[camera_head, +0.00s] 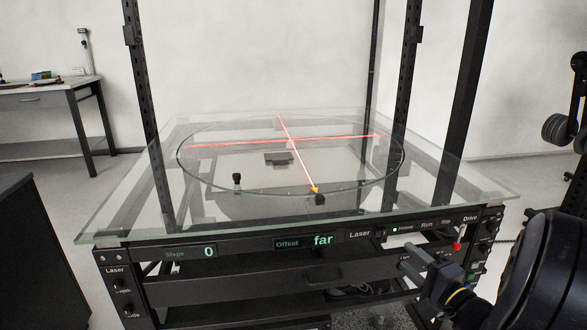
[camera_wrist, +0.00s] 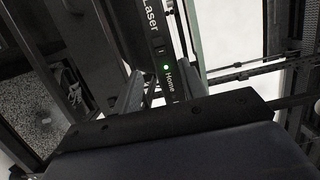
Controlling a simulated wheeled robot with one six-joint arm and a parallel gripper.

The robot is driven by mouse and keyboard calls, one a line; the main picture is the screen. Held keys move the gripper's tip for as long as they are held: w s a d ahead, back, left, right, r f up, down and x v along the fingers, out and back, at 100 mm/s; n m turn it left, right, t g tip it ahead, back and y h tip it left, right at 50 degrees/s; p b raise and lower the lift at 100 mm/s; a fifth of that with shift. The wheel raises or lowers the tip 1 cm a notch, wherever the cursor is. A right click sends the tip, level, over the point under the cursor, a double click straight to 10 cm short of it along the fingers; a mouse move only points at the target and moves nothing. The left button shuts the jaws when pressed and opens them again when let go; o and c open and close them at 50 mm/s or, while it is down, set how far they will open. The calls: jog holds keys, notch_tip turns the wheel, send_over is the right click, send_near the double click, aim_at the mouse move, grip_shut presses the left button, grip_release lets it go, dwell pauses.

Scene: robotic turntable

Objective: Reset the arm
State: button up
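My gripper shows in the wrist view (camera_wrist: 162,88), with two grey fingers apart and nothing seen between them but the control panel beyond. In the head view my gripper (camera_head: 415,262) is at the lower right, close in front of the turntable's front panel (camera_head: 350,243), below the Run and Stop labels. I cannot tell whether it touches the panel. In the wrist view the panel (camera_wrist: 155,50) carries the words Laser and Home, with a lit green light (camera_wrist: 166,68) by Home. The panel displays read 0 and "far".
The glass turntable (camera_head: 225,188) has red laser lines crossing over it and a small orange marker (camera_head: 315,190) at its front rim. A red button (camera_head: 457,244) sits on the panel's right side. Dark upright posts (camera_head: 402,85) rise around the glass. A desk (camera_head: 45,98) stands far left.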

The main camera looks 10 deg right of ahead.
aim_at(381, 233)
jog(key=x, duration=0.8)
jog(key=shift+w+a, duration=0.1)
jog(key=shift+w, duration=0.2)
jog(key=shift+s+b, duration=0.15)
jog(key=shift+b, duration=0.15)
